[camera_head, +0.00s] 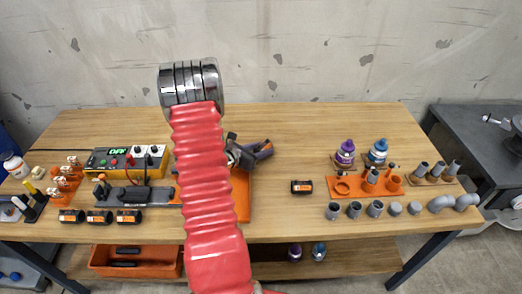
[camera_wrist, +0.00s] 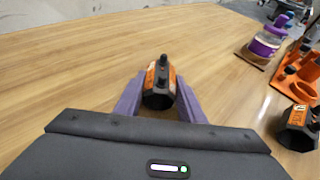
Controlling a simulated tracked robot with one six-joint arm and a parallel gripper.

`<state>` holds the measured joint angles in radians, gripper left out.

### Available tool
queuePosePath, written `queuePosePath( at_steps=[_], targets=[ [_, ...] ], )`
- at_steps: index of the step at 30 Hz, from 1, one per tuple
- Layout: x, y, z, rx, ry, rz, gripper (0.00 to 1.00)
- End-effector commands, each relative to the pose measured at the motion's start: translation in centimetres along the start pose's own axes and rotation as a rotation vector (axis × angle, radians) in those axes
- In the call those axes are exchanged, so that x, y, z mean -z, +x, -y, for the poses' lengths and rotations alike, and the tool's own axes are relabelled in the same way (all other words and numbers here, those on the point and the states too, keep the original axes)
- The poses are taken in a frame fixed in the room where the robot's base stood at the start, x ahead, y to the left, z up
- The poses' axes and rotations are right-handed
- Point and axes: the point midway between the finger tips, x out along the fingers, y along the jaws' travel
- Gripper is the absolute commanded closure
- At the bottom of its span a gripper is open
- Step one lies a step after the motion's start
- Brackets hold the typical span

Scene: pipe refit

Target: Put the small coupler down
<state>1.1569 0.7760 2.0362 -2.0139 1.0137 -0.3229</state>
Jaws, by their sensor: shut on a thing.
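A small black coupler with an orange band and dark knobs on top (camera_wrist: 160,78) is between the purple fingers of my gripper (camera_wrist: 157,96) in the wrist view. My gripper is shut on it, and its round open end faces the camera. The wood tabletop lies below and beyond it; I cannot tell whether the coupler touches the wood. In the head view my gripper (camera_head: 262,151) is over the middle of the bench, partly hidden by my red-sleeved arm. The held coupler cannot be made out there.
Another black-and-orange coupler (camera_head: 302,187) stands right of my gripper; it also shows in the wrist view (camera_wrist: 298,128). An orange holder (camera_head: 386,187), bottles and grey pipe fittings (camera_head: 375,209) are at the right. An orange mat (camera_head: 241,200) and a tester (camera_head: 128,161) are left. Bare wood (camera_head: 300,130) lies behind.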

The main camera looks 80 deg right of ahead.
Motion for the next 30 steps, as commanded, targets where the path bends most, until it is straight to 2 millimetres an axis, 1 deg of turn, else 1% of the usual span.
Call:
queuePosePath(
  at_steps=[10,11,18,28,30],
  targets=[
    [0.21,0.09,0.0,0.0,0.0,0.0,0.87],
    [0.18,0.08,0.0,0.0,0.001,0.0,0.62],
    [0.16,0.07,0.0,0.0,0.001,0.0,0.46],
    [-0.05,-0.01,-0.02,0.0,0.001,0.0,0.46],
    [-0.07,-0.46,-0.1,-0.002,0.001,0.0,0.46]
  ],
)
